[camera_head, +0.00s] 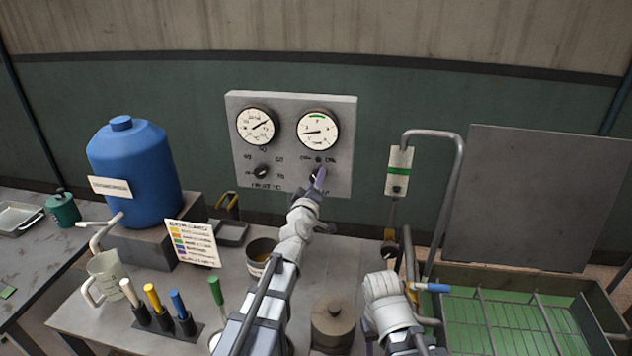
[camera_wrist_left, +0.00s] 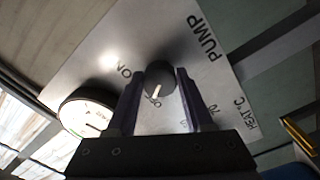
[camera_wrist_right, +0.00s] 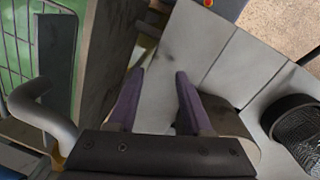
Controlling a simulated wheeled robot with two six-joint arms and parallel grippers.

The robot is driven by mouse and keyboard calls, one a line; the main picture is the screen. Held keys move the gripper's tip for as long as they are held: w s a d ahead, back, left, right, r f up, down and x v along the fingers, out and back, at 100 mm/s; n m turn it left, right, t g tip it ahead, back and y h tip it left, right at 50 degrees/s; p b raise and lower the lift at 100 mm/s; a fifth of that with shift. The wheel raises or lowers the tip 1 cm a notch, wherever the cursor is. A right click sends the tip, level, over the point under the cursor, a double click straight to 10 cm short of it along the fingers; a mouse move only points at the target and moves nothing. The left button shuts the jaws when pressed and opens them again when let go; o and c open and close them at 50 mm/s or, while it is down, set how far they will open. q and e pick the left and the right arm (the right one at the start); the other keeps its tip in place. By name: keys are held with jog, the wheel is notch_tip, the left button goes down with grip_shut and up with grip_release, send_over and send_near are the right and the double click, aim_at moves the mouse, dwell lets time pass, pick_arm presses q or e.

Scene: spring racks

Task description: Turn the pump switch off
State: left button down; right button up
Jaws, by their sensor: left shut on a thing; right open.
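The pump switch, a round dark knob (camera_wrist_left: 160,78), sits on the grey wall panel (camera_head: 240,150) below the right-hand gauge. It also shows partly in the head view (camera_head: 314,174). My left gripper (camera_head: 319,178) is at the panel, with its purple fingers on both sides of the knob, shut on it. In the left wrist view the knob's white mark points down toward small, partly hidden lettering, away from the ON label (camera_wrist_left: 124,72). The PUMP label (camera_wrist_left: 201,38) is readable. My right gripper (camera_wrist_right: 158,95) is open and empty, low over the bench.
The HEAT knob (camera_head: 262,171) is left of the pump switch. A blue tank (camera_head: 138,170), a label card (camera_head: 194,243) and coloured-handled tools (camera_head: 165,310) stand at left. A lidded pot (camera_head: 334,318) is between my arms. A green-floored rack tray (camera_head: 525,282) is at right.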

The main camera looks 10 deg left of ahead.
dwell(0.4)
pick_arm(q)
jog(key=shift+c, duration=1.4)
grip_release()
pick_arm(e)
jog(key=shift+f, duration=0.1)
pick_arm(q)
jog(key=s, duration=0.7)
jog(key=shift+s, duration=0.4)
jog(key=shift+f, duration=0.1)
